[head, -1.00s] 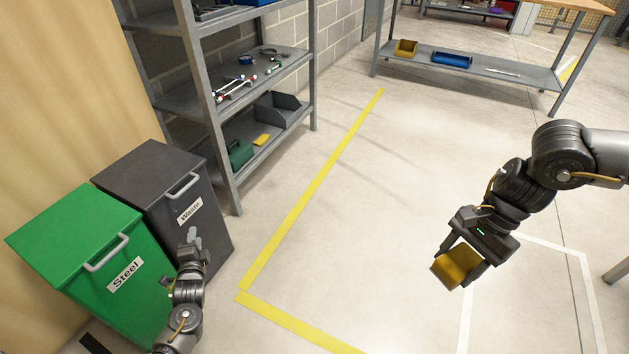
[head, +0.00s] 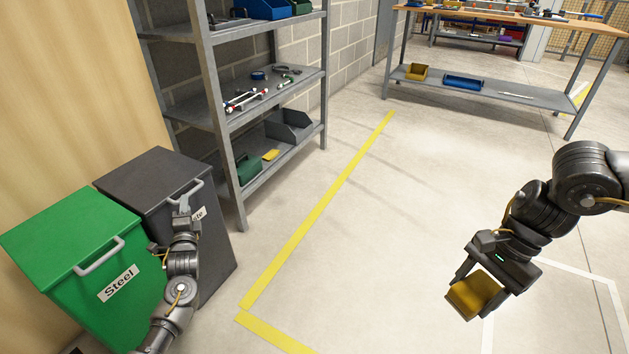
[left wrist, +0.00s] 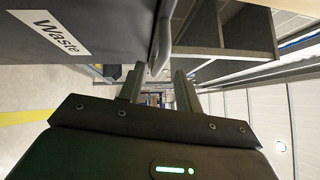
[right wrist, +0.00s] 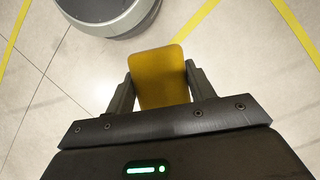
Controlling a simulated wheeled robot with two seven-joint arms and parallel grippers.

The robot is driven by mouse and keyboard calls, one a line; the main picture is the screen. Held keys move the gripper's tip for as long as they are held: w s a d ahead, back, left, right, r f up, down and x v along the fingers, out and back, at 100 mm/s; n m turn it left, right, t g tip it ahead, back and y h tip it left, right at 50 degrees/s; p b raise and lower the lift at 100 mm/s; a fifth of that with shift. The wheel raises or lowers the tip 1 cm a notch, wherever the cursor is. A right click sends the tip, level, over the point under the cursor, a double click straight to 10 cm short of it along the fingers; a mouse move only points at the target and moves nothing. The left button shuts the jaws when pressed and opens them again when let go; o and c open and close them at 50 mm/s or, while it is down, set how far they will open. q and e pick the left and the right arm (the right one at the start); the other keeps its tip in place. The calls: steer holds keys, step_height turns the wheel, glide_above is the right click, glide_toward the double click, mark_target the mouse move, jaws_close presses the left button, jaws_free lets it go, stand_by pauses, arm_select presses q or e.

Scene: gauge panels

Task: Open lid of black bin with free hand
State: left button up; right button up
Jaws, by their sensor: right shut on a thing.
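The black bin (head: 143,180) with the "Waste" label stands at the left, its lid down. Its grey handle (head: 196,187) is at the front edge of the lid. My left gripper (head: 182,209) is in front of the bin, just by the handle, and partly covers the label. In the left wrist view, the "Waste" label (left wrist: 48,33) and handle (left wrist: 161,42) show. The left fingers (left wrist: 158,88) are apart, with the handle ahead of the gap between them; contact is unclear. My right gripper (head: 484,281) is shut on a yellow object (head: 474,297), also in the right wrist view (right wrist: 158,78).
A green "Steel" bin (head: 62,238) stands left of the black bin. A grey shelf rack (head: 238,160) with tools and boxes is just behind and to the right. A workbench (head: 490,85) is at the back. The floor between is clear, with yellow lines (head: 320,210).

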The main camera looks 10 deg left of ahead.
arm_select(q)
steer(key=b+x, duration=0.1)
steer(key=x, duration=0.4)
jaws_close()
steer(key=shift+d, duration=0.15)
